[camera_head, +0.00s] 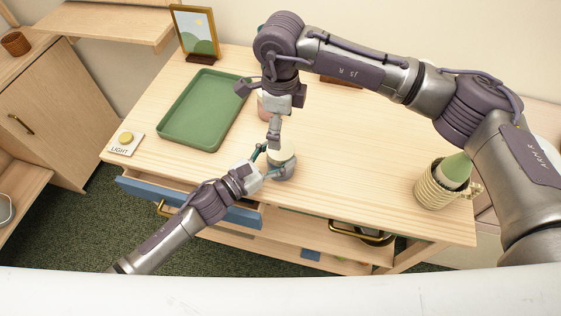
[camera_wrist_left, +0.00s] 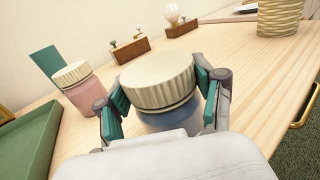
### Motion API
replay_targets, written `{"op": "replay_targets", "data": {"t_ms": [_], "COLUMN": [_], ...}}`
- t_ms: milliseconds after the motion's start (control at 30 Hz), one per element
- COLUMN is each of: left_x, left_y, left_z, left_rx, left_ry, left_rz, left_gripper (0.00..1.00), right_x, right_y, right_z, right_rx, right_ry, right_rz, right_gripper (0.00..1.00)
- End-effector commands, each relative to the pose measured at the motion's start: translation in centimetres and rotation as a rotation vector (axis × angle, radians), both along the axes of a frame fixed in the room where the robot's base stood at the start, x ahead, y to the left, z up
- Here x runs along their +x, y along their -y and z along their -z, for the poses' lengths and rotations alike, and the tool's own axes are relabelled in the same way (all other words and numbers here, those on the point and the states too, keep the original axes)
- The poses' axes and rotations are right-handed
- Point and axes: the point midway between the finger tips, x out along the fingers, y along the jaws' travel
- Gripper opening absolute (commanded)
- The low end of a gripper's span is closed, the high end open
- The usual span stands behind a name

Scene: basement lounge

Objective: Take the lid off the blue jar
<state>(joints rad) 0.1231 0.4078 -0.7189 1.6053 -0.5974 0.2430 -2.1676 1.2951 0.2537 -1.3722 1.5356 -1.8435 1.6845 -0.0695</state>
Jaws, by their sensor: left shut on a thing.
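The blue jar (camera_wrist_left: 170,122) stands on the wooden desk with its cream ribbed lid (camera_wrist_left: 158,80) on top. In the head view the lid (camera_head: 281,153) shows pale above the jar body (camera_head: 287,172). My left gripper (camera_head: 266,162) is shut on the jar's body from the lower left, with one finger on each side just below the lid. Its fingers also show in the left wrist view (camera_wrist_left: 163,108).
A pink jar (camera_wrist_left: 82,92) with a cream lid stands behind the blue jar. A green tray (camera_head: 203,110) lies to the left, near a light switch (camera_head: 125,142). A woven pot (camera_head: 437,190) stands at the right. A blue-fronted drawer (camera_head: 187,201) is open below. The desk's middle right is clear.

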Motion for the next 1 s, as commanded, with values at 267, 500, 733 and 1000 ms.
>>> {"op": "replay_targets", "data": {"t_ms": [267, 500, 733, 1000], "left_x": [0.01, 0.01, 0.02, 0.02], "left_y": [-0.02, -0.02, -0.03, -0.03], "left_z": [0.01, 0.00, 0.00, 0.00], "left_rx": [0.000, 0.000, 0.000, 0.000], "left_ry": [0.000, 0.000, 0.000, 0.000], "left_rz": [0.000, 0.000, 0.000, 0.000], "left_gripper": [0.00, 0.00, 0.00, 0.00], "right_x": [-0.01, -0.08, -0.03, 0.00], "right_y": [-0.05, -0.19, -0.12, 0.00], "right_z": [-0.03, -0.18, -0.38, -0.15], "right_rx": [0.001, 0.001, 0.001, -0.002], "right_ry": [0.000, -0.002, -0.002, -0.002], "right_rz": [0.069, 0.493, 0.939, 1.172], "right_gripper": [0.90, 0.90, 0.90, 0.90]}}
